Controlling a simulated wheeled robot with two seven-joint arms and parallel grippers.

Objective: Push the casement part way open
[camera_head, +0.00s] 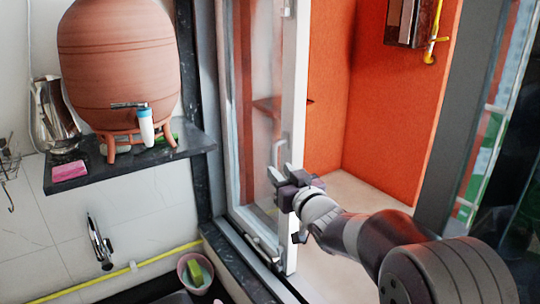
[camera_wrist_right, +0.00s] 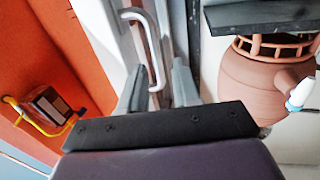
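The casement is a glass pane in a white frame (camera_head: 294,90), standing at an angle with open space to its right. A pale bar handle (camera_head: 284,150) is on its frame; in the right wrist view the handle (camera_wrist_right: 150,42) runs down between my fingertips. My right gripper (camera_head: 284,176) is at the handle's lower end, and its fingers (camera_wrist_right: 159,76) are apart, one on each side of the handle. I cannot tell whether they touch it. My left gripper is not in view.
A clay waterpot (camera_head: 118,62) with a tap stands on a dark shelf (camera_head: 130,172) at left. Below are a sink tap (camera_head: 99,243) and a pink cup (camera_head: 196,274) with a sponge. Orange walls (camera_head: 385,110) and a meter box (camera_head: 408,22) lie beyond the opening.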

